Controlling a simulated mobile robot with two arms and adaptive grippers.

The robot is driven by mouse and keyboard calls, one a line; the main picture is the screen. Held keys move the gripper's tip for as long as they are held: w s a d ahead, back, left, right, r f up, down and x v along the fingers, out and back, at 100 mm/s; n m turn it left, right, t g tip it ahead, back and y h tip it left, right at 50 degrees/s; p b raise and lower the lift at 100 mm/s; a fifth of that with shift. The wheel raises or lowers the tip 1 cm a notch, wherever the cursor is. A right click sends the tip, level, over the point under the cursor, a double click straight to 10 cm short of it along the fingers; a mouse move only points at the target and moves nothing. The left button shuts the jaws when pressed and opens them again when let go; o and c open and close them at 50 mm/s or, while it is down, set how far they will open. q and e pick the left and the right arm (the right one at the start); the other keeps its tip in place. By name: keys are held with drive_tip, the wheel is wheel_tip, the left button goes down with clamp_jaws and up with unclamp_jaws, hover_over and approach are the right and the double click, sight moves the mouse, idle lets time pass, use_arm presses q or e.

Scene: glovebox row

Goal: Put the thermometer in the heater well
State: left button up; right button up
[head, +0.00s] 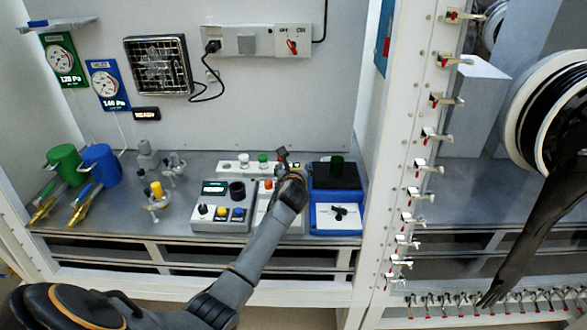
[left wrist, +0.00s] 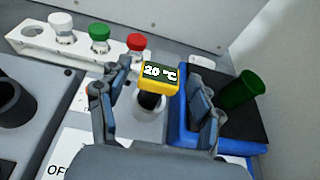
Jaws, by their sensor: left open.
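The thermometer has a yellow head with a "20 °C" display, in the left wrist view (left wrist: 159,78). Its dark lower part stands over or in a round pale collar (left wrist: 152,122) on a white unit; the depth is hidden. My left gripper (left wrist: 158,76) is open, with one finger on each side of the thermometer head. In the head view my left gripper (head: 289,163) is over the middle white unit (head: 265,218) and hides the thermometer. A black round well (head: 237,190) is on the unit to the left. I cannot tell which opening is the heater well. My right gripper is out of view.
A rack (left wrist: 42,44) holds white, green and red capped vials behind the gripper. A blue unit (head: 337,218) with a black top and a green cylinder (left wrist: 241,90) stands close on the right. Green (head: 63,162) and blue (head: 102,165) canisters stand far left.

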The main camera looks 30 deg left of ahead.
use_arm(q)
drive_tip(key=shift+r, duration=0.15)
drive_tip(key=shift+s+d, duration=0.15)
drive_tip(key=shift+s, duration=0.1)
drive_tip(key=v, duration=1.1)
drive_tip(key=shift+s+r+b, duration=0.15)
drive_tip(key=shift+b, duration=0.2)
drive_tip(key=shift+d, duration=0.2)
